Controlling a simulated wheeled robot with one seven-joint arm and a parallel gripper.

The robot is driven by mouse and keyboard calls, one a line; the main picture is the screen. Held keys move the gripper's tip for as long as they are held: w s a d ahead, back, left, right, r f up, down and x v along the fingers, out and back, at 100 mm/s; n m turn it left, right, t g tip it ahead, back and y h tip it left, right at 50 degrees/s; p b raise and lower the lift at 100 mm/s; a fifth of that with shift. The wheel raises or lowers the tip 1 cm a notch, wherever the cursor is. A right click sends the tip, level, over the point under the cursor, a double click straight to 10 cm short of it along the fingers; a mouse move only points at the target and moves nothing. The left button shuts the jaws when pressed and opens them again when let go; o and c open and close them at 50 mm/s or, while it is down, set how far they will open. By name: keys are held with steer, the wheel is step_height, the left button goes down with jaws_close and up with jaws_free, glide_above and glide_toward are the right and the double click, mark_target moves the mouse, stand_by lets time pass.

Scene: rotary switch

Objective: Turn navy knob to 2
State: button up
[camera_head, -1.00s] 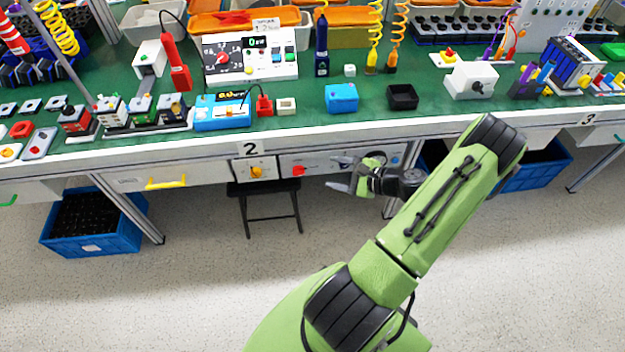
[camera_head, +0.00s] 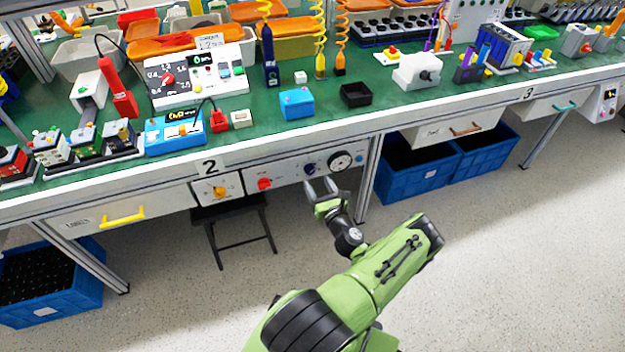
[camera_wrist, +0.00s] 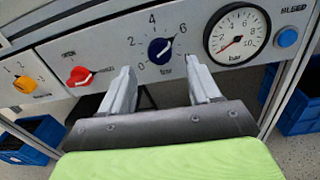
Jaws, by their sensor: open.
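The navy knob (camera_wrist: 160,51) sits on a white panel with a scale of 0, 2, 4 and 6 and the word bar. Its pale mark seems to point up and right, toward 6. In the head view the navy knob (camera_head: 310,169) is on the panel under the bench edge. My gripper (camera_wrist: 161,80) is open and empty, its two fingers pointing at the panel on either side below the knob, apart from it. In the head view my gripper (camera_head: 319,186) is just below and in front of the knob.
A round bar gauge (camera_wrist: 237,36) and a blue button (camera_wrist: 287,37) are right of the knob. A red knob (camera_wrist: 79,76) and a yellow knob (camera_wrist: 25,84) are to its left. A black stool (camera_head: 232,222) stands below; blue crates (camera_head: 418,174) are to the right.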

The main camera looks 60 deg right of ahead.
mark_target(311, 171)
steer(key=b+x, duration=0.1)
steer(key=x, duration=0.3)
steer(key=shift+w+d, duration=0.25)
steer(key=shift+w, duration=0.05)
steer(key=c, duration=1)
